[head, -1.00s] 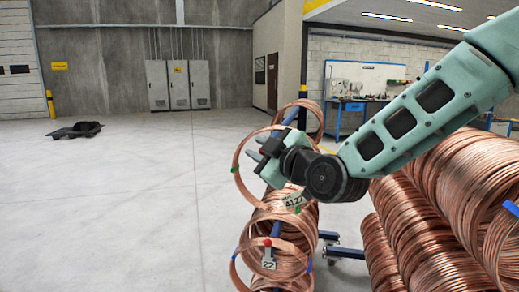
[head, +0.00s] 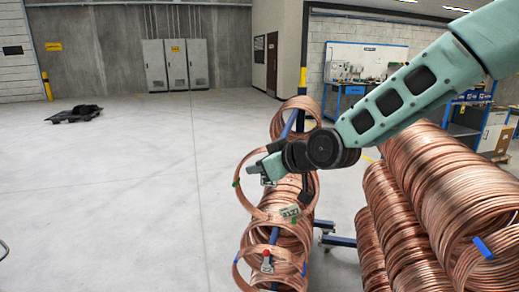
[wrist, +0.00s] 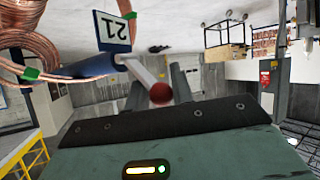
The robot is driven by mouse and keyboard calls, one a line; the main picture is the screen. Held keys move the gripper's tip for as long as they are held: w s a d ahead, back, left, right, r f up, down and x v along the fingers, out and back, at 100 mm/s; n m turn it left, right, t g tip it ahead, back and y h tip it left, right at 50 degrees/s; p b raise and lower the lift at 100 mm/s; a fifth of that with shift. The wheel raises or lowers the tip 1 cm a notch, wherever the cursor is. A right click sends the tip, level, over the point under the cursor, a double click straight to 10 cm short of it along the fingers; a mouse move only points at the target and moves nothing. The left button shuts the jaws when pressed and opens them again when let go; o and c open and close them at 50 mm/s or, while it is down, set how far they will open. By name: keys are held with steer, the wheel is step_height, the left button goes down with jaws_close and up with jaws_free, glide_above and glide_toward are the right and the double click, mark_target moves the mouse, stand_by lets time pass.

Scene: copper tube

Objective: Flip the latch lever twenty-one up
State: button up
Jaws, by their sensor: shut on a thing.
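Latch lever twenty-one (wrist: 144,76) is a pale rod with a red ball end, joined to a blue bar (wrist: 85,66) beside an upside-down tag reading 21 (wrist: 115,32) in the wrist view. My gripper (wrist: 162,86) has its two dark fingers on either side of the rod, shut on it near the red ball. In the head view my gripper (head: 266,178) is at the left side of the upper copper coil, and it hides lever twenty-one there. The exact tilt of the lever is hard to tell.
Below is another lever with a red ball (head: 266,253) and tag (head: 267,265). Loose copper coils (head: 256,212) hang around my gripper. Large copper coil stacks (head: 440,205) stand right.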

steer(key=m+g+p, duration=0.1)
steer(key=p, duration=0.2)
steer(key=w+m+g+p, duration=0.1)
steer(key=g+p, duration=0.1)
steer(key=p, duration=0.1)
steer(key=w+r+m+g+p, duration=0.1)
steer(key=g+p, duration=0.1)
steer(key=p, duration=0.1)
steer(key=shift+d+r+y+p, duration=0.1)
steer(key=shift+d+y+p, duration=0.2)
steer(key=shift+y+p, duration=0.1)
steer(key=shift+w+d+m+g+y+p, duration=0.1)
steer(key=shift+w+m+g+y+p, duration=0.15)
steer(key=shift+m+g+p, duration=0.4)
jaws_close()
steer(key=shift+f, duration=0.2)
steer(key=o, duration=0.9)
jaws_free()
steer(key=shift+s, duration=0.1)
steer(key=shift+w+d, duration=0.15)
steer(key=shift+w, duration=0.05)
